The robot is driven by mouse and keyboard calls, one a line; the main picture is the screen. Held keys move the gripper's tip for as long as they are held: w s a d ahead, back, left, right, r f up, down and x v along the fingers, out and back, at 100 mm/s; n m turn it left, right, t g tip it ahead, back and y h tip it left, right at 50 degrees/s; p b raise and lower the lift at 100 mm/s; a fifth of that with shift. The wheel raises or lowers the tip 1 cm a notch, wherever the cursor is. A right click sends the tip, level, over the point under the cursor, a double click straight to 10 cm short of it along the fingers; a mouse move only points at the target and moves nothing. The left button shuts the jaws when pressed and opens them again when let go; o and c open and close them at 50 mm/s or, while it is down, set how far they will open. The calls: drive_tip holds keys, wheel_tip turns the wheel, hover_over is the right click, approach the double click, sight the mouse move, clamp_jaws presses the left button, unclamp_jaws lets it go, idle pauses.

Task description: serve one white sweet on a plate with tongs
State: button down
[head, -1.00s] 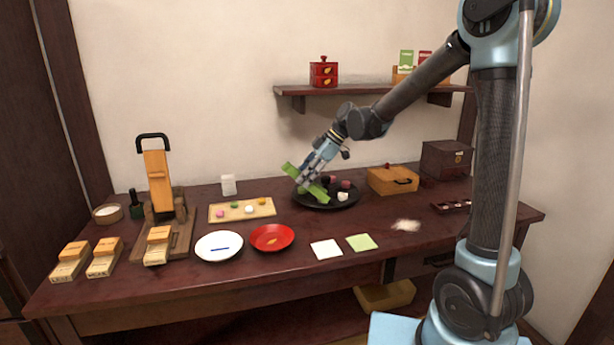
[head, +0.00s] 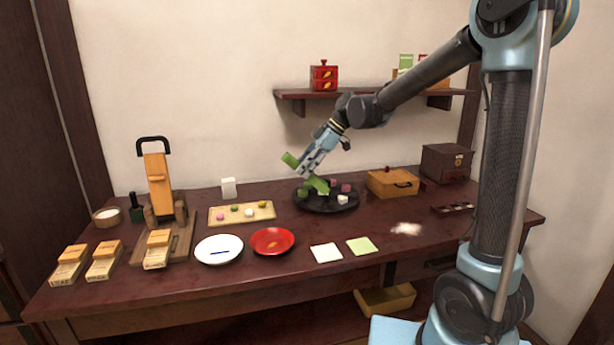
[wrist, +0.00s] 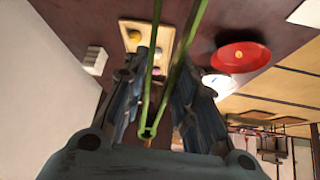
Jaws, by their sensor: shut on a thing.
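My gripper (head: 312,165) is shut on the green tongs (head: 319,185), above the left part of a black round tray (head: 330,209). In the wrist view the tongs (wrist: 148,128) run between my two fingers. Whether their tips hold anything is too small to tell. A white sweet (head: 343,199) sits on the black tray at the right of the tongs, near pink and dark sweets (head: 346,188). A wooden board (head: 222,218) holds several small sweets, one of them whitish (head: 249,212). A white plate (head: 219,258) and a red plate (head: 272,251) stand at the front.
White and green paper squares (head: 326,253) lie at the front edge. A wooden box (head: 393,183) and a dark chest (head: 446,163) stand at the right. A wall shelf (head: 370,93) hangs behind my arm. Wooden blocks (head: 104,261) and a tall stand (head: 158,185) fill the left.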

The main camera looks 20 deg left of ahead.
wheel_tip(320, 180, up, 8)
drive_tip(key=shift+f, duration=0.2)
idle(0.4)
drive_tip(key=shift+s, duration=0.1)
